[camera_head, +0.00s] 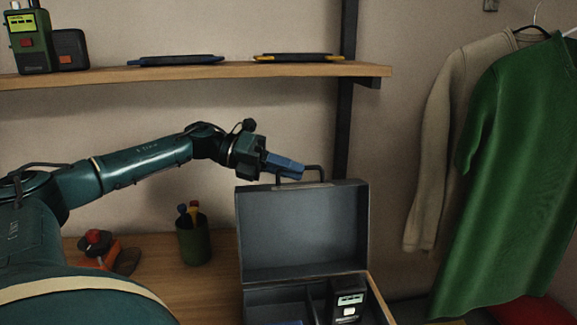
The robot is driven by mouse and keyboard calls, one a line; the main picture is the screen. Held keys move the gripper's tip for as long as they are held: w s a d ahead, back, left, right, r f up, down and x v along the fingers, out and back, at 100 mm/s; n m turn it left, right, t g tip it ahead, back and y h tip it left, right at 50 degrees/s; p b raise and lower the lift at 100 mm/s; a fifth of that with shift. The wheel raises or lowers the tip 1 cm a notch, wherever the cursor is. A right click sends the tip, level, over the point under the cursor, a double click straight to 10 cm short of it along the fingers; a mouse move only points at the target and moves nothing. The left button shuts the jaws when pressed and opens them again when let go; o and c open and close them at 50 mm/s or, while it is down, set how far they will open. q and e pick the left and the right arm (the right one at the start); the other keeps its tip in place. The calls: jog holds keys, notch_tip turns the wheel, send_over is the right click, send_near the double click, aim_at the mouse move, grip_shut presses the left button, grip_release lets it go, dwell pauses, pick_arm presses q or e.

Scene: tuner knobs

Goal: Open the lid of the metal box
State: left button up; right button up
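The grey metal box (240,300) stands on the wooden desk at the lower middle, partly cut off by the bottom edge. Its lid (302,235) stands open, close to upright, with its inside facing me. A dark handle (322,172) shows above the lid's top edge. My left gripper (300,172) is at the lid's top edge beside the handle, its blue fingers overlapping the handle in view. I cannot tell whether the fingers touch or grip it. Inside the box are dividers and a dark device with a lit screen (350,300). My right gripper is not in view.
A green cup (193,242) with tools and a red-and-black object (97,245) stand on the desk, left of the box. A wooden shelf (200,73) above holds a radio (28,40) and flat tools. A green shirt (520,150) hangs at right.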

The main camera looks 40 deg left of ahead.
pick_arm(q)
jog(key=shift+c, duration=0.5)
grip_shut()
